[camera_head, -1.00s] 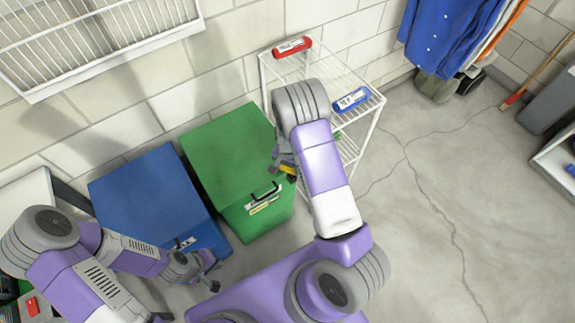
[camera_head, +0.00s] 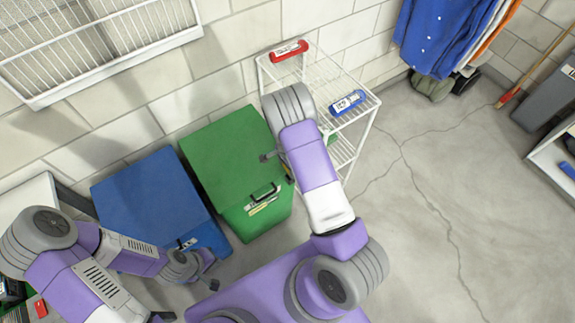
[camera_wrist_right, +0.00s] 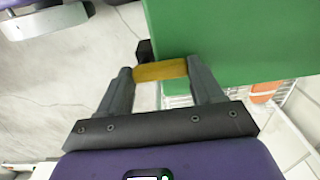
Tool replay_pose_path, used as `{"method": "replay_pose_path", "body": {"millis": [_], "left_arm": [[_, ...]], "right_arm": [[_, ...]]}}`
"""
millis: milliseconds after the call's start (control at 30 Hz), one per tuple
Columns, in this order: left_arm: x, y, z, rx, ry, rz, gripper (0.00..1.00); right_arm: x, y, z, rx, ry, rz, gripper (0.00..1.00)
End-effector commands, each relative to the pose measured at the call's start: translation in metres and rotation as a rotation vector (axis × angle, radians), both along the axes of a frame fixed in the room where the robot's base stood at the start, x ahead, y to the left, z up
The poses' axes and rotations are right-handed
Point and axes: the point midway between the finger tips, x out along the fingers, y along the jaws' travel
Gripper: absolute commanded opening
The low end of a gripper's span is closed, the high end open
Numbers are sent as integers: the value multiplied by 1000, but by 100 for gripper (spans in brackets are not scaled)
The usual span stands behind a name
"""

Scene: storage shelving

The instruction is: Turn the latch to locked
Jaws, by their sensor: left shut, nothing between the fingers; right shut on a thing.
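A yellow latch handle (camera_wrist_right: 160,70) with a black mount (camera_wrist_right: 144,52) shows at the edge of the green box in the right wrist view. My right gripper (camera_wrist_right: 161,84) is shut on this handle, with one finger at each end. In the head view my right gripper (camera_head: 268,156) is at the right edge of the green box (camera_head: 225,160), mostly hidden by my arm. My left gripper (camera_head: 210,278) is shut and empty, low in front of the blue box. Any lock marking is not readable.
The blue box (camera_head: 150,200) stands left of the green one. A white wire rack (camera_head: 330,80) behind my right arm holds a red bottle (camera_head: 289,49) and a blue bottle (camera_head: 347,102). Open concrete floor (camera_head: 430,210) lies to the right.

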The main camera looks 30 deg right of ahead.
Motion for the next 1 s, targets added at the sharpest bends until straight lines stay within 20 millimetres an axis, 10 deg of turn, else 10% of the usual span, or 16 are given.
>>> {"method": "replay_pose_path", "body": {"millis": [433,467,600,1000], "left_arm": [[0,0,0,0,0,0,0],[0,0,0,0,0,0,0],[0,0,0,0,0,0,0],[0,0,5,0,0,0,0]], "right_arm": [[0,0,0,1,0,-13,35],[0,0,0,1,0,-13,70],[0,0,0,1,0,-11,92],[1,0,13,0,-2,-9,92]]}}
